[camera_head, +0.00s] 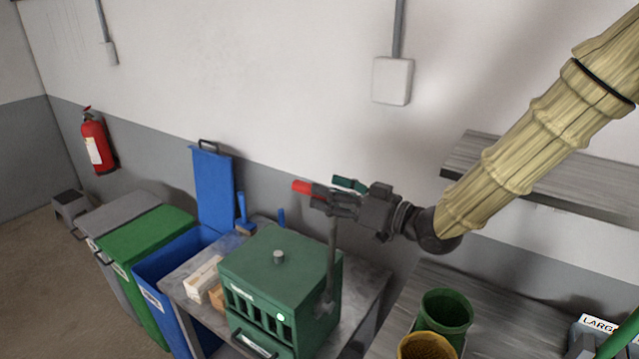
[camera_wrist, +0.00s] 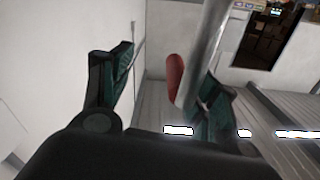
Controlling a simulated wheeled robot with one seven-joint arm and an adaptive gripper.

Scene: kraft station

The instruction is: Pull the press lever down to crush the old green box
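The green press (camera_head: 282,262) stands on a grey table, with a slotted front. Its grey lever rod (camera_head: 331,250) rises from the right side, and a red grip (camera_head: 302,187) shows at the top. My gripper (camera_head: 335,190) is at the height of the red grip, high above the press. In the wrist view the fingers are spread apart, and the red grip (camera_wrist: 175,78) and grey rod (camera_wrist: 206,45) show between them, nearer the right finger. I cannot tell whether they touch. I cannot make out the old green box; the press walls hide most of the inside.
Green (camera_head: 150,237) and blue (camera_head: 165,262) bins stand left of the press, with small boxes (camera_head: 203,277) beside it. A green bucket (camera_head: 446,308) and a yellow one (camera_head: 425,346) are at right. A grey shelf (camera_head: 466,155) is on the wall behind my arm.

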